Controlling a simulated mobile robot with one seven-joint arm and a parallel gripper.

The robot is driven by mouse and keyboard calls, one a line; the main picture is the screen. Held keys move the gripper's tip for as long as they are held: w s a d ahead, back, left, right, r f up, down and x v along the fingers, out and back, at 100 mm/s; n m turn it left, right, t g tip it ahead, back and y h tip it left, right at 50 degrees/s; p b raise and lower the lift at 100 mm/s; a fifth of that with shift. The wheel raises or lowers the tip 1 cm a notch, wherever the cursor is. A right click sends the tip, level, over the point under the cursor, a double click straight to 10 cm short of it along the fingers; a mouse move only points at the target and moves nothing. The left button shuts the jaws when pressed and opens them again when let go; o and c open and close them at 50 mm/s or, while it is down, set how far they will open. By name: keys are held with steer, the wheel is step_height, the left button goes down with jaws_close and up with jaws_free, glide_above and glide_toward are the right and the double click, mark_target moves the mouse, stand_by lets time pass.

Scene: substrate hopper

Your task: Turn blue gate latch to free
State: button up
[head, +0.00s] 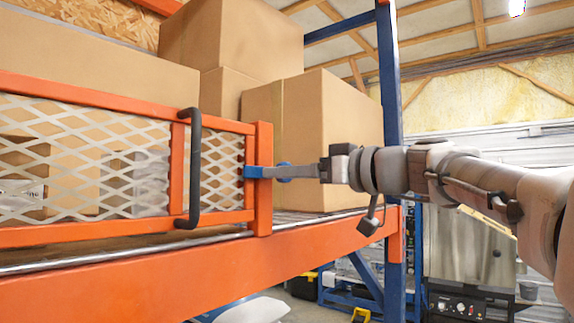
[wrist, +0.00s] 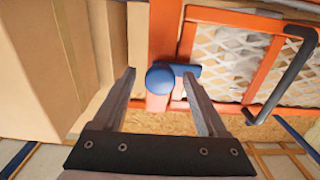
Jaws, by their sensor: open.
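The blue gate latch (head: 254,172) is on the orange post at the right end of the mesh gate (head: 95,237). In the wrist view the latch (wrist: 160,80) shows a round blue knob with a short bar pointing right, toward the gate frame. My gripper (head: 292,172) reaches in from the right in the head view, with its fingertips at the latch. In the wrist view my gripper (wrist: 159,76) is open, one finger on each side of the knob. The right fingertip overlaps the bar; I cannot tell whether it touches.
A dark handle (head: 193,170) stands out from the gate, left of the latch. Cardboard boxes (head: 333,140) fill the shelf behind. An orange beam (head: 130,283) runs below the gate, and a blue upright (head: 391,100) stands behind my arm.

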steer(key=shift+x, duration=0.8)
jaws_close()
